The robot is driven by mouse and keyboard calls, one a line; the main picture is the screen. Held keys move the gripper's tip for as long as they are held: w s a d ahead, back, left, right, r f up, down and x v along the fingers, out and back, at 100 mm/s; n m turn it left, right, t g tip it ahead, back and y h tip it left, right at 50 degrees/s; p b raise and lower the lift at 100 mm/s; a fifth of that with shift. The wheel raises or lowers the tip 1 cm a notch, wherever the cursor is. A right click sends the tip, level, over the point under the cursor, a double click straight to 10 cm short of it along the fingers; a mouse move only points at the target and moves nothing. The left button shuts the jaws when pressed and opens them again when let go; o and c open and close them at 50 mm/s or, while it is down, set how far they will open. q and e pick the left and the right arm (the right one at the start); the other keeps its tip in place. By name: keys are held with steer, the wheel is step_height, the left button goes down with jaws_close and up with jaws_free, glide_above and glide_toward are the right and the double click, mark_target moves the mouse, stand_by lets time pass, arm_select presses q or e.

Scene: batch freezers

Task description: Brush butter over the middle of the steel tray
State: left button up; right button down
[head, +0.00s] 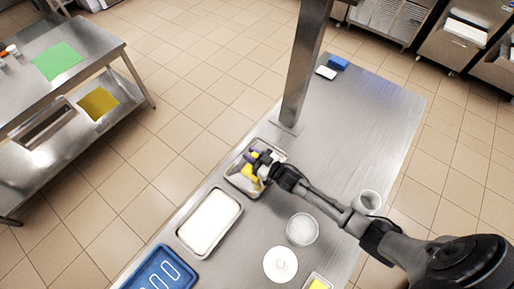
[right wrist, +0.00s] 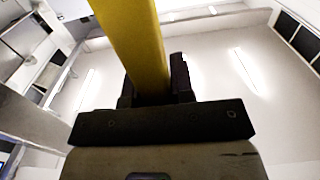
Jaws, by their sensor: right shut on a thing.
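My right gripper (head: 263,167) is over a small steel tray (head: 237,185) that holds yellow and purple-handled items. It is shut on a yellow handle, which also shows between the fingers in the right wrist view (right wrist: 135,45). I take it for the brush; its bristles cannot be made out. A larger steel tray (head: 239,211) with a plain white inside lies just in front of the small one. A small container with something yellow (head: 318,284), perhaps butter, is cut off at the bottom edge. My left gripper is not in view.
A blue tray (head: 160,271), a pale round bowl (head: 302,229), a white round lid or dish (head: 280,264) and a cup (head: 367,201) share the steel table. A steel post (head: 303,65) rises behind the small tray.

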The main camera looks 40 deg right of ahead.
step_height(320, 180, up, 8)
steer(key=a+p, duration=0.2)
steer(key=p, duration=0.5)
steer(key=shift+s+a, duration=0.2)
steer(key=shift+s, duration=0.2)
